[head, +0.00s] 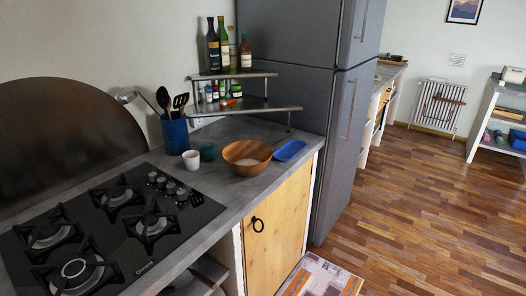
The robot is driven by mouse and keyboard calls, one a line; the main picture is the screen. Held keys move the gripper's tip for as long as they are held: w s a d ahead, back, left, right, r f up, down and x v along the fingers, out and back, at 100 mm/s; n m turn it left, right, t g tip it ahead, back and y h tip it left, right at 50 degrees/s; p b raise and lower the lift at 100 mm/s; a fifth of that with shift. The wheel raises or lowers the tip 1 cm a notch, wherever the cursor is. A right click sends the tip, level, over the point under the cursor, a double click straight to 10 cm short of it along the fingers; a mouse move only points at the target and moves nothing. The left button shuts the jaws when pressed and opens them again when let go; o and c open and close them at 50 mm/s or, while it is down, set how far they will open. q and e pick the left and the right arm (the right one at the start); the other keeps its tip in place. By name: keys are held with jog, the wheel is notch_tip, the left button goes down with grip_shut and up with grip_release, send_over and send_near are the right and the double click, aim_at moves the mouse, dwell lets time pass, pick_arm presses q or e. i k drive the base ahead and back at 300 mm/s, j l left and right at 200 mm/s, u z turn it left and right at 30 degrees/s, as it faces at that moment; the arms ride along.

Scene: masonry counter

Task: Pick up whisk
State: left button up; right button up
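I cannot make out a whisk for certain. A blue utensil holder (174,137) stands on the counter against the wall. It holds a metal ladle (127,96) leaning left and dark spoons and a slotted turner (181,101). Neither of my grippers is in view.
A black gas cooktop (110,235) fills the near counter. A white cup (191,160), a teal cup (208,152), a wooden bowl (246,153) and a blue tray (290,150) stand beyond it. A corner shelf (270,108), bottles and a grey fridge (335,150) are behind. Wooden floor (430,215) is open at right.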

aim_at(287, 135)
jog(key=i+l+u, duration=0.65)
jog(key=i+l, duration=0.15)
